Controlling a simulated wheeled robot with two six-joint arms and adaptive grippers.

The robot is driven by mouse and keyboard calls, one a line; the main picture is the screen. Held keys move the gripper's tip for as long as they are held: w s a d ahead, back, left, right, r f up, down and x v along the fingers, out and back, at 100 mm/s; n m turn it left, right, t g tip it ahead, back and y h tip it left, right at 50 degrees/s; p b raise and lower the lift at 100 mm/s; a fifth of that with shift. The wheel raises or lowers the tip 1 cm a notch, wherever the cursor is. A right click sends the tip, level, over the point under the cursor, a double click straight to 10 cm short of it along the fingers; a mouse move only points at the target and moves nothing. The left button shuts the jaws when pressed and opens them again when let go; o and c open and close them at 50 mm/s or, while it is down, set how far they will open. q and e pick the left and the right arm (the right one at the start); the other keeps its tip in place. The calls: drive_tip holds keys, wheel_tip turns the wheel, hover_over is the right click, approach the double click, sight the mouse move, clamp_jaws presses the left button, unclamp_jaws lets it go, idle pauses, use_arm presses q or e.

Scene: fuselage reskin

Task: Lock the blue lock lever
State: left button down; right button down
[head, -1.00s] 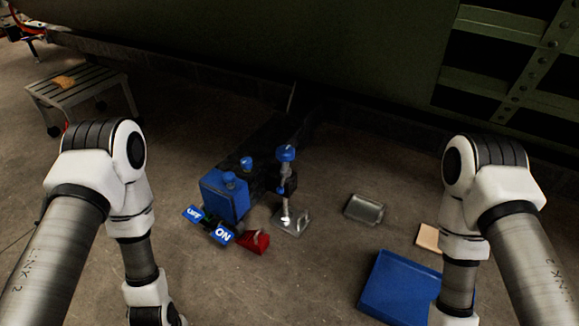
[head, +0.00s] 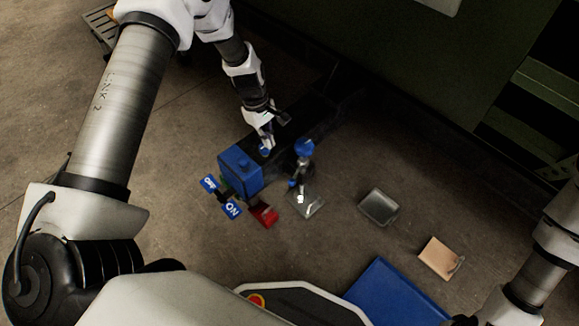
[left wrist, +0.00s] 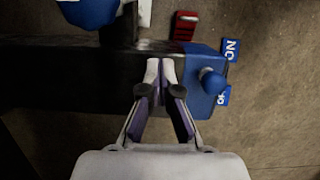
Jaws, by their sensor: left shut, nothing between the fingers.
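A blue box (head: 241,176) sits at the near end of a dark beam (head: 318,108) in the head view. A rounded blue knob (left wrist: 212,81) stands up from the box in the left wrist view. I cannot tell for certain which blue part is the lock lever. My left gripper (head: 267,143) reaches down over the beam beside the box. In the left wrist view my left gripper (left wrist: 159,68) has its fingertips together and empty, at the box's edge, left of the knob. Another small blue part (head: 265,151) shows just under the fingertips in the head view. My right gripper is out of view.
A blue-topped post (head: 304,148) stands right of the box on a metal plate (head: 314,206). An ON sign (head: 232,209) and a red block (head: 265,215) lie close in front. A grey tray (head: 379,206), tan board (head: 440,257) and blue tray (head: 397,295) lie right.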

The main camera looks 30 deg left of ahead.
sight(296, 175)
use_arm(q)
drive_tip(key=shift+f, duration=0.1)
drive_tip(key=s+d+f+b, duration=0.2)
drive_tip(key=d+f+b, duration=0.4)
drive_tip(key=f+b, duration=0.2)
drive_tip(key=shift+f, duration=0.75)
drive_tip(key=shift+d, duration=0.1)
